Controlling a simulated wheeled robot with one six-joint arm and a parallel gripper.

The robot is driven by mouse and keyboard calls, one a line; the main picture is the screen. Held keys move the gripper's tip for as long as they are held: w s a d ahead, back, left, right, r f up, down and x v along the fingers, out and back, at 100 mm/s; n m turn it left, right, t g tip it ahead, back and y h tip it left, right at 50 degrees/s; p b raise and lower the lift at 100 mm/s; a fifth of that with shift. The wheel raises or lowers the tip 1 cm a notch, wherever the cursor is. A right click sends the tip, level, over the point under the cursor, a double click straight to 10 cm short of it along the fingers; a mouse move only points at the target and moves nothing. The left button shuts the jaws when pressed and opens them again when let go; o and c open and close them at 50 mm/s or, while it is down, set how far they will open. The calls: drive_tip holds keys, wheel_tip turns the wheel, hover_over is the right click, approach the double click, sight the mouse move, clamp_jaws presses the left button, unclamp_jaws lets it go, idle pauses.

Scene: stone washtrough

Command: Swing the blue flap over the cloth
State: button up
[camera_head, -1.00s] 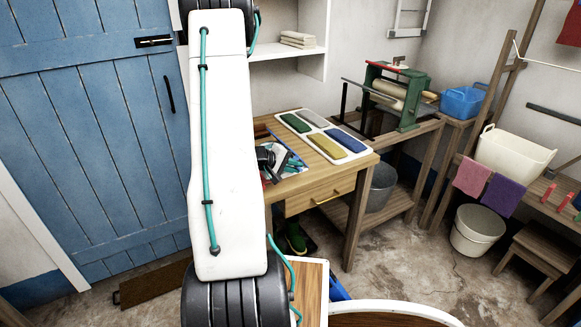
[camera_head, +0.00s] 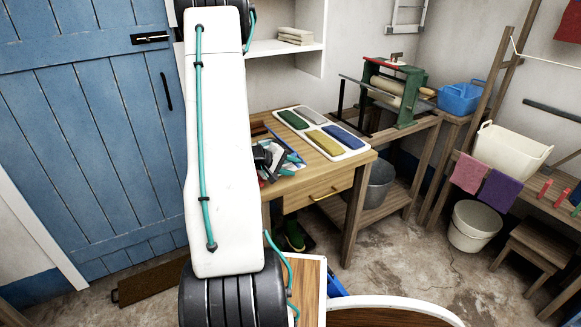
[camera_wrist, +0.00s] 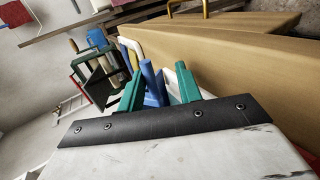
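My gripper (camera_wrist: 159,90) shows in the wrist view as two teal fingers standing apart, with a blue part (camera_wrist: 155,82) upright between or just beyond them. I cannot tell whether the fingers press on it. This blue part may belong to the flap. In the head view my gripper is over the left side of the wooden table, largely hidden by my arm. Blue and white pieces (camera_head: 291,153) show beside it on the tabletop. I cannot pick out the cloth with certainty; the flap's hinge and full outline are hidden.
A white tray (camera_head: 362,153) with green, grey, yellow and blue pads lies at the back of the table (camera_head: 300,180). Behind and right stand a green mangle (camera_head: 412,110), a blue basin (camera_head: 461,98), a cream tub (camera_head: 512,150) and a bucket (camera_head: 474,226).

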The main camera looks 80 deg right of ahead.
drive_tip(key=v, duration=0.7)
drive_tip(key=shift+w+a+r, duration=0.15)
drive_tip(key=shift+w+r, duration=0.05)
drive_tip(key=shift+w, duration=0.05)
idle(0.9)
